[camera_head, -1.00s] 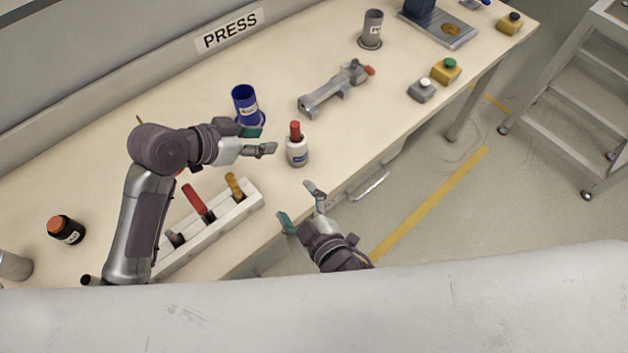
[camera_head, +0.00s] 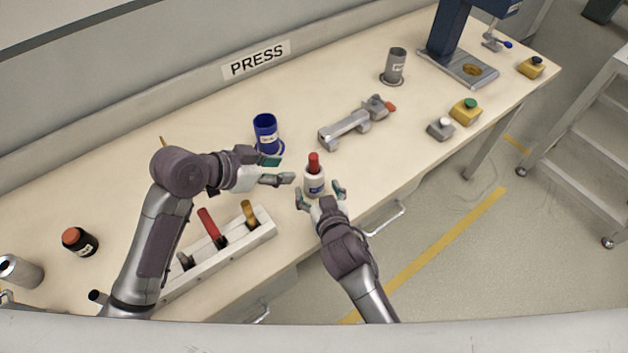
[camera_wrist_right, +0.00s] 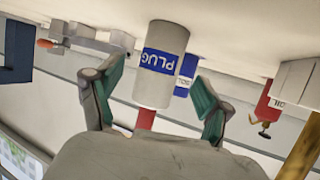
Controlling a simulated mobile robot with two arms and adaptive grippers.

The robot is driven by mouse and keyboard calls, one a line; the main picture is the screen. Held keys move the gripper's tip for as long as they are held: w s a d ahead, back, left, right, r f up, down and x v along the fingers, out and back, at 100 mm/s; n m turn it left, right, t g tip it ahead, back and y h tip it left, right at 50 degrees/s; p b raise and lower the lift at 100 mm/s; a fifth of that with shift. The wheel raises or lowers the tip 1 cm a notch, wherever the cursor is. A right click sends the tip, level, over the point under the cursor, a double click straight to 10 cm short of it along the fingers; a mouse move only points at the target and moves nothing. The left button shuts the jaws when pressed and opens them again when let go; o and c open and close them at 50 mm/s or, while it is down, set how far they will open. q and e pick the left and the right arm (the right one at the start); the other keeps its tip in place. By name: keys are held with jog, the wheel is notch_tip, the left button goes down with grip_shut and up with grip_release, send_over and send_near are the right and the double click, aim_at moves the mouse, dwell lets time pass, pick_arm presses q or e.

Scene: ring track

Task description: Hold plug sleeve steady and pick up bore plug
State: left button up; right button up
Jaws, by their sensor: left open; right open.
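The plug sleeve (camera_head: 314,186), a white cylinder with a blue label, stands upright on the table in the head view. The red bore plug (camera_head: 314,163) sticks up from its top. My right gripper (camera_head: 320,194) is open, its fingers on either side of the sleeve at its near side. In the right wrist view, which is upside down, the sleeve (camera_wrist_right: 160,85) reads PLUG and sits between the two open fingers, with gaps showing. The red plug (camera_wrist_right: 145,119) shows partly beyond it. My left gripper (camera_head: 282,170) is open and empty, left of the sleeve.
A blue cup (camera_head: 265,134) stands behind my left gripper. A rack (camera_head: 262,232) with red and yellow handled tools is at the front left. A grey clamp fixture (camera_head: 345,130), a grey cup (camera_head: 395,65) and button boxes (camera_head: 464,111) stand to the right. The table's front edge is close.

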aim_at(316, 188)
jog(key=shift+x, duration=2.3)
jog(key=c, duration=1.3)
jog(key=shift+o, duration=0.2)
